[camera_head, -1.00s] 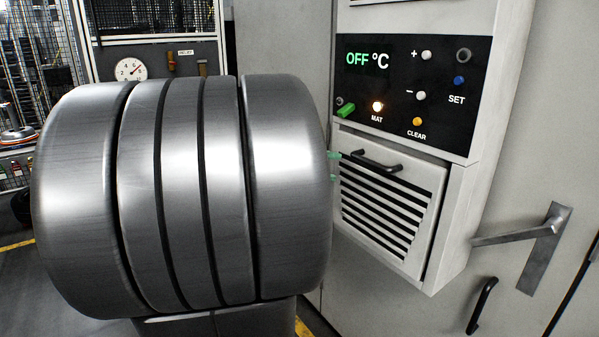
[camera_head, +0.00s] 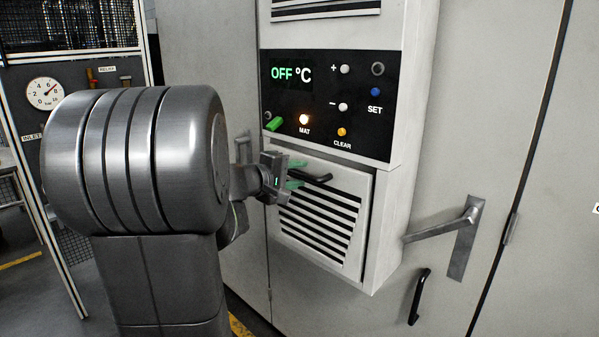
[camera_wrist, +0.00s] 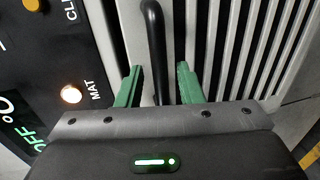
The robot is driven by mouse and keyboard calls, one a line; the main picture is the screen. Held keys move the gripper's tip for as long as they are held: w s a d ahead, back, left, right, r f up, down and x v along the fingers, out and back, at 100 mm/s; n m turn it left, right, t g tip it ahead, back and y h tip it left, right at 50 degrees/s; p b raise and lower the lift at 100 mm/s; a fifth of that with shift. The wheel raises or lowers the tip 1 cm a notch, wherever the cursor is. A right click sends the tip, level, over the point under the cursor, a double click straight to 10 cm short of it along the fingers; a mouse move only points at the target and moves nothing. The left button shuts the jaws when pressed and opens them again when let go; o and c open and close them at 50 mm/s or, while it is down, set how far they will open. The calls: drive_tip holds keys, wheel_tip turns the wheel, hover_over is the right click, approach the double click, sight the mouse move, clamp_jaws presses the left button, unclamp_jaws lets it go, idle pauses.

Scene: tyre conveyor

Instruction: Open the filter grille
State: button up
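The filter grille (camera_head: 333,203) is a white slatted panel low on the control box. A black bar handle (camera_head: 312,178) is at its top. I cannot tell whether the grille sits flush or slightly ajar. My gripper (camera_head: 296,174) is at the left end of the handle, its green fingers one above the other. In the wrist view the fingers of my gripper (camera_wrist: 160,84) are apart, and the handle (camera_wrist: 154,38) runs into the space between them. A gap shows on both sides of the handle. The grille slats (camera_wrist: 228,45) show to the right.
The black control panel (camera_head: 352,75) above the grille reads OFF °C and has several buttons and a lit MAT lamp (camera_head: 304,119). A grey lever handle (camera_head: 440,229) and a black door handle (camera_head: 418,297) are to the lower right. A pressure gauge (camera_head: 45,93) is at left.

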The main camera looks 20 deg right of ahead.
drive_tip(key=shift+w+d+f, duration=0.15)
drive_tip(key=shift+w+d, duration=0.1)
drive_tip(key=shift+d, duration=0.35)
clamp_jaws()
drive_tip(key=shift+a+f, duration=0.1)
